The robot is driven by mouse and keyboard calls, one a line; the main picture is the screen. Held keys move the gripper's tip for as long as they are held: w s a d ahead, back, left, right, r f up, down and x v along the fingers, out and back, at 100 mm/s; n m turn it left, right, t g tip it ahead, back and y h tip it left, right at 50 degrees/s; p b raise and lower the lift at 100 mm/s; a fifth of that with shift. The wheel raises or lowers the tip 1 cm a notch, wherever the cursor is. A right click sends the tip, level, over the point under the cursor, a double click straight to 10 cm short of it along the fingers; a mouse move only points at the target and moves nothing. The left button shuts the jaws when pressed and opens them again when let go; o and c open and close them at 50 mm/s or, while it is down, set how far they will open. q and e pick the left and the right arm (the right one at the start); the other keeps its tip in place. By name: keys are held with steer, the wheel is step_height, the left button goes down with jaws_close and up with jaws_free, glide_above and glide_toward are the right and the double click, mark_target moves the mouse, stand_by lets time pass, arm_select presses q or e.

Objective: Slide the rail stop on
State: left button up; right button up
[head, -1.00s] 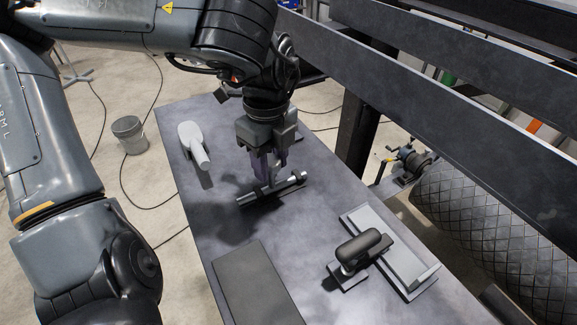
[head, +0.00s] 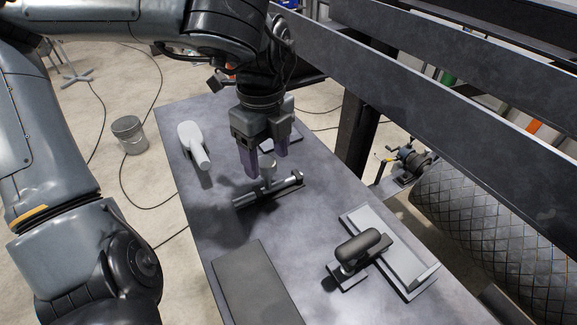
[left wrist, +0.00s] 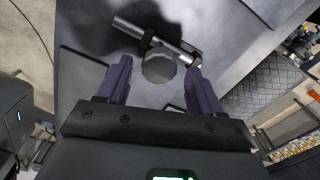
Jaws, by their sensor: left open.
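A silver rail (head: 250,197), a round rod on a low dark base, lies on the table below my left gripper. A grey stop with a round knob (head: 268,168) stands upright at the rail's middle. In the left wrist view, the knob (left wrist: 159,66) shows from above, just beyond the fingertips, beside a dark collar (left wrist: 146,41) on the rod (left wrist: 131,29). I cannot tell whether the stop is fully seated. My left gripper (head: 267,166) is open, with its purple fingers apart above the stop and nothing held. My right gripper is not in view.
A white handled tool (head: 193,145) lies at the table's left. A dark-handled block and grey plate (head: 392,259) sit at the right. A dark flat pad (head: 253,285) is at the front. Conveyor beams (head: 440,88) run behind the table.

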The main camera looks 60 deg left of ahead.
arm_select(q)
steer(key=shift+r, duration=2.4)
steer(key=shift+s, duration=0.15)
